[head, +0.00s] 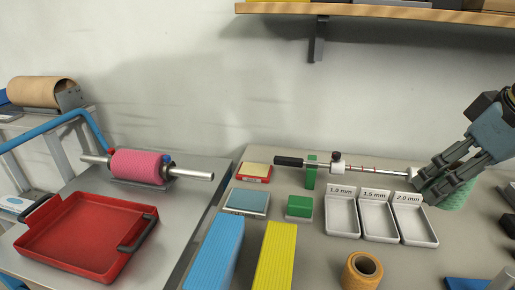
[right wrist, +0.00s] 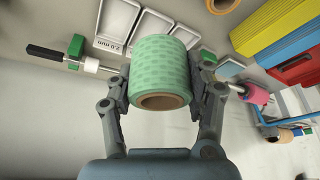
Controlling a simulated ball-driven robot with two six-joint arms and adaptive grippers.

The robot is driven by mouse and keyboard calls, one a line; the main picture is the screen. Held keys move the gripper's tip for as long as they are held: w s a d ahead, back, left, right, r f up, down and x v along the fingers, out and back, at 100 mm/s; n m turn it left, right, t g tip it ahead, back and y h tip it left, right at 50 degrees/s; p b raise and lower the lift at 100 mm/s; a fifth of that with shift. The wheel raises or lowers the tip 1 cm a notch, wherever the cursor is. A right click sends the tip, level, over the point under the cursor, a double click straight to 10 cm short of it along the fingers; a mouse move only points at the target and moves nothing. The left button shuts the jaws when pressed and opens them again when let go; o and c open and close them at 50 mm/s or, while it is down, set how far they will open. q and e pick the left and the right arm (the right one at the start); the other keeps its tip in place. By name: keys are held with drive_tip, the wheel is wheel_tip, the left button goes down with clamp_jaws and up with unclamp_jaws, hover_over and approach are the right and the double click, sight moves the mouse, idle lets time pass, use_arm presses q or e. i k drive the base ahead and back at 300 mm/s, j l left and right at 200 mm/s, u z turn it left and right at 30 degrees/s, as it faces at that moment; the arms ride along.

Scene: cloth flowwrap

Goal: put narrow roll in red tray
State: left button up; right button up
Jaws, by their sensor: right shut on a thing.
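My right gripper (head: 442,182) is shut on a green patterned roll (head: 461,196), seen at the right of the head view behind the white bins. In the right wrist view the green roll (right wrist: 160,62) sits between both fingers, its brown core end facing the camera. The red tray (head: 85,238), with dark handles, is at the lower left of the head view and looks empty. A tan-orange roll (head: 349,276) with an open core stands at the front of the bench. Which roll is the narrow one I cannot tell. My left gripper is not in view.
A pink roll (head: 135,164) is on a metal bar behind the red tray. Blue (head: 216,250) and yellow (head: 275,255) ribbed blocks lie between tray and gripper. White bins (head: 377,216), a green block (head: 299,206) and a rod (head: 370,169) occupy the bench. A shelf (head: 400,12) hangs above.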

sight(91, 233)
drive_tip(key=j+u, duration=0.45)
drive_tip(key=i+j+u, duration=0.15)
drive_tip(key=u, duration=0.3)
drive_tip(key=i+j+u, duration=0.15)
drive_tip(key=j+u, duration=0.25)
drive_tip(key=i+j, duration=0.3)
drive_tip(key=j, duration=0.15)
